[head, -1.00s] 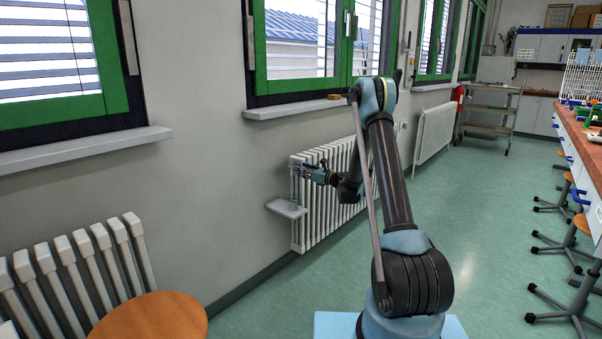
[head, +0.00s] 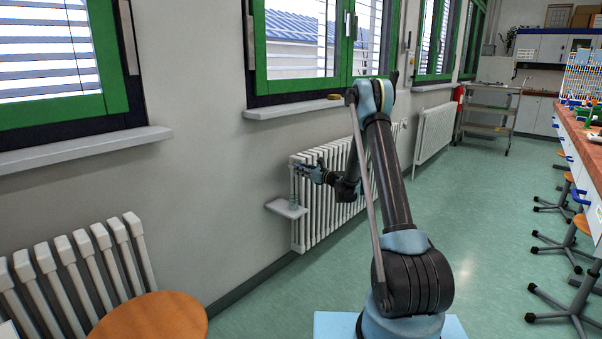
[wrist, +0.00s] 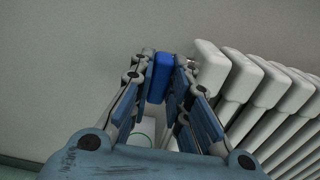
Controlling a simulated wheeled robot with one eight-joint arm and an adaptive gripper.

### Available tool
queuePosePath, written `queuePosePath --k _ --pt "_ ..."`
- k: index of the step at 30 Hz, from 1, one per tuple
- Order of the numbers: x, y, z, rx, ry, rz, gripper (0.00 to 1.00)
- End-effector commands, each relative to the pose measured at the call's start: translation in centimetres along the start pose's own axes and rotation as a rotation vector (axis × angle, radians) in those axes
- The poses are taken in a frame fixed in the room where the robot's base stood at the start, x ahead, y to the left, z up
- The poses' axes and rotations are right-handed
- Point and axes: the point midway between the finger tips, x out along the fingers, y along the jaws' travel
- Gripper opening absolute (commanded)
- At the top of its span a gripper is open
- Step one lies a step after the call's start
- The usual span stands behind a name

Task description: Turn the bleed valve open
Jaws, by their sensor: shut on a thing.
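The bleed valve shows as a blue handle (wrist: 160,78) in the wrist view, close to the end of the white radiator (wrist: 232,75). My gripper (wrist: 162,75) has its two fingers on either side of the blue handle and is shut on it. In the head view my gripper (head: 302,168) is at the upper left end of the radiator (head: 335,190). The valve is too small there to make out clearly. The valve's body below the handle is mostly hidden by the fingers.
A small grey shelf (head: 287,208) juts out below my gripper. The wall (wrist: 70,60) is close behind the handle. A window sill (head: 290,108) is above, and a round wooden stool (head: 150,318) stands at the front left.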

Motion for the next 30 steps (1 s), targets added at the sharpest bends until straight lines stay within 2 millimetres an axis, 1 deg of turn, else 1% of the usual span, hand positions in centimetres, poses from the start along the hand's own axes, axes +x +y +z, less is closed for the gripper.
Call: queuePosePath --k 5,11,30 --pt "-0.05 -0.16 0.01 -0.053 0.0 -0.004 0.0" --pt "-0.06 -0.12 0.0 -0.182 0.0 -0.004 0.0" --pt "-0.1 0.14 -0.18 -0.783 0.002 -0.005 0.0"
